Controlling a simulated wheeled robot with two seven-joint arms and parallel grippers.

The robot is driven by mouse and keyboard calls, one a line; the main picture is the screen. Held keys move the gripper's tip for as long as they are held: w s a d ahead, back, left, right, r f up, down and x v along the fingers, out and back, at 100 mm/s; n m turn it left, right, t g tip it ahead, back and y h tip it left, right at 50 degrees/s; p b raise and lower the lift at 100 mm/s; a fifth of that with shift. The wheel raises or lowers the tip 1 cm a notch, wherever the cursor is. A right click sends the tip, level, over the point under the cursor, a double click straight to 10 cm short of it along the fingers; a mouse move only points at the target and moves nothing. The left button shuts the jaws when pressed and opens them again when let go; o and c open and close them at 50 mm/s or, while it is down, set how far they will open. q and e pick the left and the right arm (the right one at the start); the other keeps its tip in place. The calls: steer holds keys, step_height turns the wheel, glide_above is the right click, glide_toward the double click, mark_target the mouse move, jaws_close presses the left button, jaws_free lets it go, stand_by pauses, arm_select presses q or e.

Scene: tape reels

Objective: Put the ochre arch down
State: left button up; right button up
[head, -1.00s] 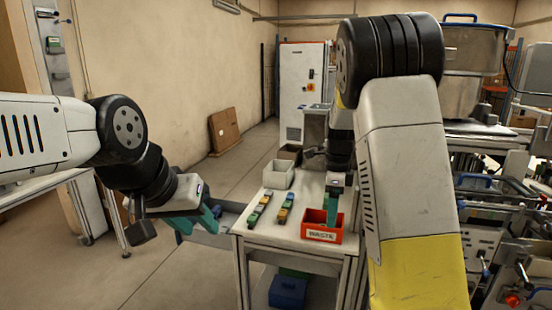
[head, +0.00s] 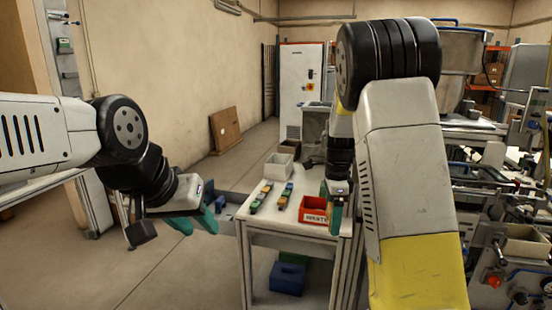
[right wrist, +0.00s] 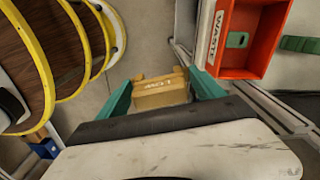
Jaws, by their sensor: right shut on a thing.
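The ochre arch (right wrist: 160,90) is between the teal fingers of my right gripper (right wrist: 162,93) in the right wrist view, with lettering on its face. The gripper is shut on it, above the floor and beside the table edge. In the head view my right gripper (head: 336,221) hangs at the right front of the red waste bin (head: 314,217); I cannot make out the arch there. My left gripper (head: 195,222) is open and empty, left of the table and apart from it.
The white table (head: 262,216) carries two rows of small coloured pieces (head: 284,196) and a pale bin (head: 279,167). The red bin in the right wrist view (right wrist: 249,70) holds a teal piece. Yellow-rimmed round shapes (right wrist: 50,55) fill that view's left side. Machinery stands at the right.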

steer(key=shift+s+f+n, duration=0.1)
steer(key=shift+f+n, duration=0.4)
steer(key=s+f+n, duration=0.2)
steer(key=f+n, duration=0.4)
steer(key=n, duration=0.2)
steer(key=s+f+n, duration=0.2)
steer(key=f+n, duration=0.4)
steer(key=n, duration=0.3)
steer(key=shift+s+a+f+n, duration=0.2)
steer(key=shift+s+a+n, duration=0.1)
steer(key=shift+a, duration=0.1)
